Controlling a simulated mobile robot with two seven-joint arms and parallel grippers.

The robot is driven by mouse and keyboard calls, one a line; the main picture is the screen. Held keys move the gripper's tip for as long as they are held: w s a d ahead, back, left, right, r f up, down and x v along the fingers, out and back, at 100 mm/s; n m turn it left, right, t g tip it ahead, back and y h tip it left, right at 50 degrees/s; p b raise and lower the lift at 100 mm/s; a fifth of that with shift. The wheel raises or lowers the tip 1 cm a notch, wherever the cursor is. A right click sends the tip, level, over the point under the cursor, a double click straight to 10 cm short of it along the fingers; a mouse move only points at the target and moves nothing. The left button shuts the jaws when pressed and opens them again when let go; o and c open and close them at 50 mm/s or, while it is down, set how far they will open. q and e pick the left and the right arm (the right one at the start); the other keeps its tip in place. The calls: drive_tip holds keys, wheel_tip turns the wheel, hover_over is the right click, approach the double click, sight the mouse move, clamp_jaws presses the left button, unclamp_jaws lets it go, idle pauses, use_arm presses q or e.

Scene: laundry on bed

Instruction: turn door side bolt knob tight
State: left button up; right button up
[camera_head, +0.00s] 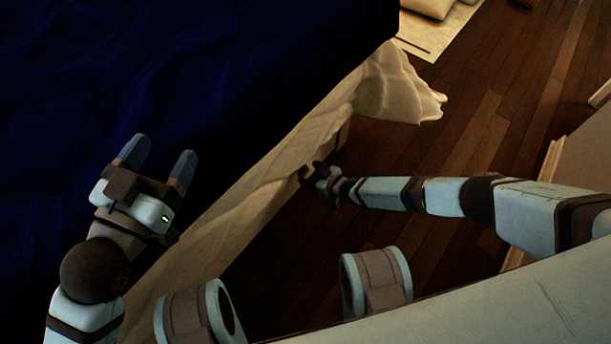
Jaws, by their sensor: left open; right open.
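No door, side bolt or knob can be made out in the head view. My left gripper (160,160) is open and empty, its two fingers apart over the dark blue bed cover. My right gripper (305,172) is lower, beside the bed's pale hanging cloth. It is small and dark in the picture; its fingers are apart with nothing seen between them. I cannot tell whether it touches the cloth.
The bed (230,60) with its dark blue cover fills the upper left. A pale bed skirt (385,95) hangs down to the wooden floor (480,125). A light rug (440,38) lies at the top. A pale panel or wall (585,150) stands at the right edge. Floor between is clear.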

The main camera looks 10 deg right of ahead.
drive_tip(key=shift+b+x, duration=0.3)
drive_tip(key=shift+x, duration=0.45)
use_arm(q)
drive_tip(key=shift+w+a+r+m+h, duration=0.15)
drive_tip(key=shift+w+a+m+h, duration=0.2)
drive_tip(key=shift+m, duration=0.25)
use_arm(e)
drive_tip(key=shift+w+a+f, duration=0.2)
drive_tip(key=shift+w+a, duration=0.1)
drive_tip(key=shift+w, duration=0.1)
use_arm(q)
drive_tip(key=shift+d, duration=0.1)
use_arm(e)
drive_tip(key=c, duration=0.9)
drive_tip(key=shift+m, duration=0.3)
drive_tip(key=shift+w+d+m+g+y, duration=0.15)
drive_tip(key=shift+m+g+y, duration=0.35)
drive_tip(key=shift+m+y, duration=0.3)
drive_tip(key=shift+f+m+g+y, duration=0.1)
drive_tip(key=shift+m+g+y, duration=0.35)
drive_tip(key=shift+m, duration=0.75)
